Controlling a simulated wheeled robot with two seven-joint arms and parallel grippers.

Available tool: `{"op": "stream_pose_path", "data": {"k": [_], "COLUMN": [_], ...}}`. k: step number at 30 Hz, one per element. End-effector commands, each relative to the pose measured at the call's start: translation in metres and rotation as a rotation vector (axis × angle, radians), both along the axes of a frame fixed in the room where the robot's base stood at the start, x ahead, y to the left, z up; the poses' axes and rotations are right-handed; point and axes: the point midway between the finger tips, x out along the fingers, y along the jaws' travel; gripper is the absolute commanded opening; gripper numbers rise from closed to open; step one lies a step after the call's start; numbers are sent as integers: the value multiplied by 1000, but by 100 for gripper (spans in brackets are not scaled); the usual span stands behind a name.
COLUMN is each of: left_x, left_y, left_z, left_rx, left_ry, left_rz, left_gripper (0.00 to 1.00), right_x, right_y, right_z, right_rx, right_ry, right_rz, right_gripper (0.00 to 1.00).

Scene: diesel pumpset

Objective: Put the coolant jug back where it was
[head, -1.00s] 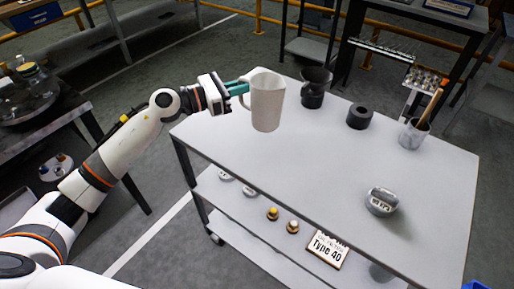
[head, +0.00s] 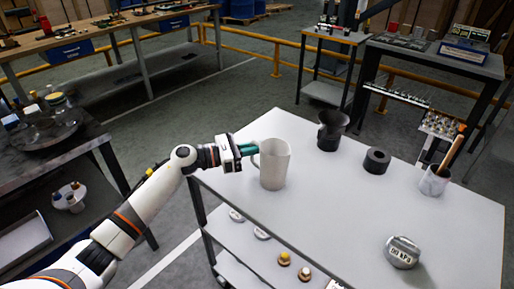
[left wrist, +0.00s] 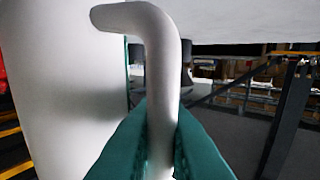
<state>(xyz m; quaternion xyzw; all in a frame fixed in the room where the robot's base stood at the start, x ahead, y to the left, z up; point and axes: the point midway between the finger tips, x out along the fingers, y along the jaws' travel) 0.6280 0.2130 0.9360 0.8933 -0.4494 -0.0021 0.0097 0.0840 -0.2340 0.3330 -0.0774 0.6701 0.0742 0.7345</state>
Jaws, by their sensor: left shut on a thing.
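The coolant jug (head: 273,165) is a white, upright jug with a handle on its left side. It is at the left part of the grey trolley top (head: 330,190); I cannot tell for certain whether its base touches the surface. My left gripper (head: 250,150) is shut on the jug's handle. In the left wrist view the green fingertips (left wrist: 160,150) close on both sides of the white handle (left wrist: 163,75), with the jug's body (left wrist: 65,90) to the left. My right gripper is not in view.
A dark pitcher (head: 332,131), a black ring (head: 376,160), a cup with a brush (head: 434,181) and a round silver weight (head: 402,253) stand on the trolley. A dark bench (head: 75,150) stands at left.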

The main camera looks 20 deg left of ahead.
Motion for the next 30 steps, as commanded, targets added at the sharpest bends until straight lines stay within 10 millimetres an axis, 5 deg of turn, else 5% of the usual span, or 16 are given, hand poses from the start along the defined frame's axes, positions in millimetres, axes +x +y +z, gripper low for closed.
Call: {"op": "stream_pose_path", "data": {"k": [12,13,17,30], "left_x": [0,0,0,-6], "left_y": [0,0,0,9], "left_z": [-5,-6,-4,-4], "left_rx": [-2,-1,-1,1], "left_ry": [-2,-1,-1,1], "left_rz": [0,0,0,2], "left_gripper": [0,13,33,33], "right_x": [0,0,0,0], "right_y": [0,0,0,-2], "right_z": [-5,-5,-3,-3], "right_rx": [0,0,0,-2], "right_ry": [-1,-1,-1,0], "right_rz": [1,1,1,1], "right_gripper": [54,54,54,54]}}
